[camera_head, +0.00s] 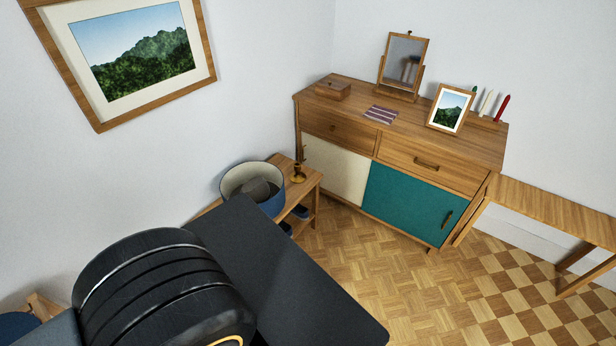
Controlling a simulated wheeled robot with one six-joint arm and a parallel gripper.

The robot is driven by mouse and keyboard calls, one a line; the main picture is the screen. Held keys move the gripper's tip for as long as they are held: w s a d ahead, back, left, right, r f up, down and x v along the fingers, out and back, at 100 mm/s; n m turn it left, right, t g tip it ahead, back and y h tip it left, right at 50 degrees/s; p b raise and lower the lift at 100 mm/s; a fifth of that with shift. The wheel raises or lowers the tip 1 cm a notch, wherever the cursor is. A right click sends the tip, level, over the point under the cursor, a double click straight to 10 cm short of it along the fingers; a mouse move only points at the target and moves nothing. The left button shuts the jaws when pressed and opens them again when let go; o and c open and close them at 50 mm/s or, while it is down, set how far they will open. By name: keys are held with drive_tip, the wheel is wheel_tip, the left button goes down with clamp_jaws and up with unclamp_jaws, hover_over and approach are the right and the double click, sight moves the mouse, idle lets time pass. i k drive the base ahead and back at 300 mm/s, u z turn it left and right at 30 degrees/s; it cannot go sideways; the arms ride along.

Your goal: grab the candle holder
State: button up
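A small brass candle holder (298,176) stands on the right end of a low wooden bench (313,174) near the wall. A thin dark upright piece shows just above it; I cannot tell whether it is a candle. Green, white and red candles (502,109) stand in a row at the back right of the wooden sideboard (440,160); their base (484,121) is partly hidden by a small framed picture. My gripper is not in view; large dark parts of my own body fill the lower left.
A round blue-and-cream container (269,206) sits on the bench, left of the brass holder. Dark shoes (300,211) are below. The sideboard also bears a small mirror (403,60), wooden box (332,88) and striped cloth (381,114). A wooden table (560,208) stands right. Parquet floor (400,280) is clear.

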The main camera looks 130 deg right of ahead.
sight(298, 177)
drive_tip(key=z, duration=5.6)
drive_tip(key=i, duration=1.7)
drive_tip(key=u, duration=2.65)
